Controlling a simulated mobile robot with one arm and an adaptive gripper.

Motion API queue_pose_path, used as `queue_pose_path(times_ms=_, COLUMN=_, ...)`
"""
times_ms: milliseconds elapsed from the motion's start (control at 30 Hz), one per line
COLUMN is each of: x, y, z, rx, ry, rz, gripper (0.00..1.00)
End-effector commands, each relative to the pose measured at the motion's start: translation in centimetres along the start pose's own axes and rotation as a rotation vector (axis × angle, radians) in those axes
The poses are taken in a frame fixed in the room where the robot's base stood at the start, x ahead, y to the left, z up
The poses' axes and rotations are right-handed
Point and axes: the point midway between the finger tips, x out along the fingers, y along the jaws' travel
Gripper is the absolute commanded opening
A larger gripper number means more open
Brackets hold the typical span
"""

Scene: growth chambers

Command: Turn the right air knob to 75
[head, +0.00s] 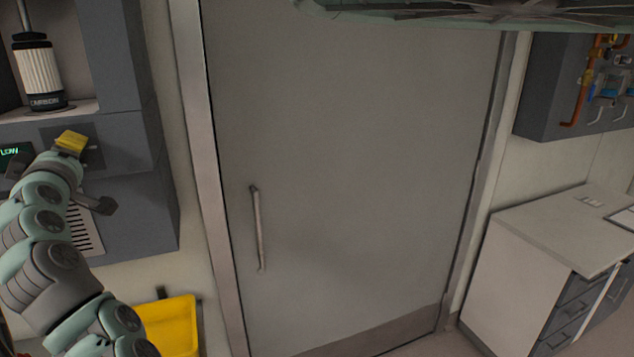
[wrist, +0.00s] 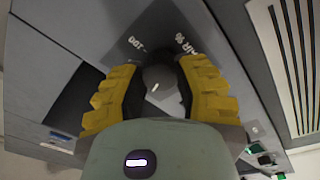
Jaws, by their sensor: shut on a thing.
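A dark round knob (wrist: 158,80) sits on a dark grey plate marked "AIR %" and "100" in the wrist view. A short white mark shows on its face; I cannot read the setting from it. My gripper (wrist: 159,72) has its two yellow fingers shut on the knob, one on each side. In the head view my gripper (head: 72,141) is at the grey chamber's front panel (head: 120,155) on the left, and the knob is hidden there. Much of the dial's lettering is covered by the fingers.
A canister marked "CARBON" (head: 42,78) stands in the recess above. A green display (head: 14,153) is left of my gripper. A slatted vent (wrist: 290,60) is close by. A yellow bin (head: 172,325) stands low, left of a grey door (head: 340,170). A counter (head: 560,220) is at right.

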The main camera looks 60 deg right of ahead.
Motion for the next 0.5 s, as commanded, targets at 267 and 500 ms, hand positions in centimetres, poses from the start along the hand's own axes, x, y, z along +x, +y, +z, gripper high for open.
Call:
queue_pose_path(times_ms=267, x=-0.06, y=-0.94, z=0.73, rx=0.265, ry=-0.016, rz=0.023, gripper=0.00)
queue_pose_path(times_ms=500, x=-0.08, y=-1.08, z=0.67, rx=0.494, ry=-0.027, rz=0.039, gripper=0.00)
